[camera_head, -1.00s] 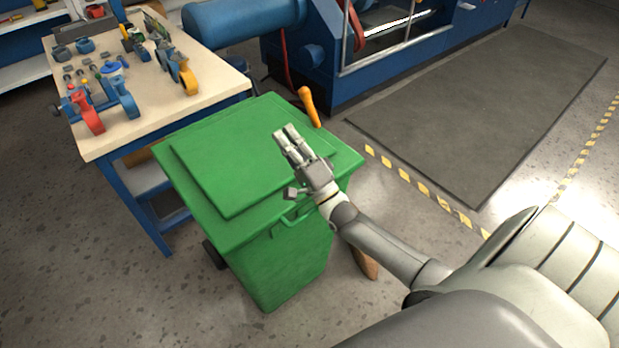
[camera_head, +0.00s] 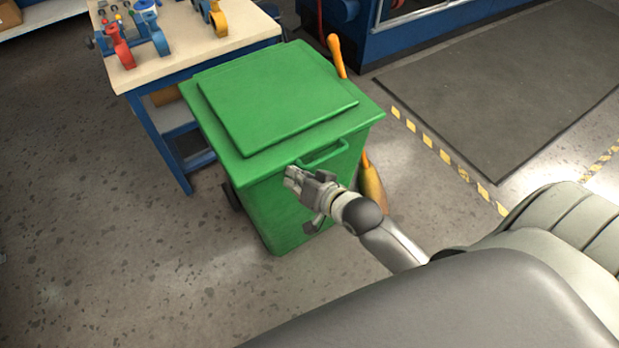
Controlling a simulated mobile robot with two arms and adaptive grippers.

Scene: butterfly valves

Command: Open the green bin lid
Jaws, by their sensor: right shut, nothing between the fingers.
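The green bin (camera_head: 272,207) stands on the floor in the middle of the head view. Its green lid (camera_head: 275,97) lies flat and closed on top. A green handle (camera_head: 322,156) sticks out at the front edge below the lid. My right gripper (camera_head: 291,176) is shut and empty. It is in front of the bin's front face, just below the lid's front edge and by the left end of the handle. I cannot tell whether it touches the bin. My left gripper is not in view.
A wooden-topped workbench (camera_head: 187,45) with several blue, red and yellow valves stands behind the bin at the left. A broom with an orange handle (camera_head: 336,55) leans at the bin's right. A dark mat (camera_head: 500,85) lies at the right. The floor at the left is clear.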

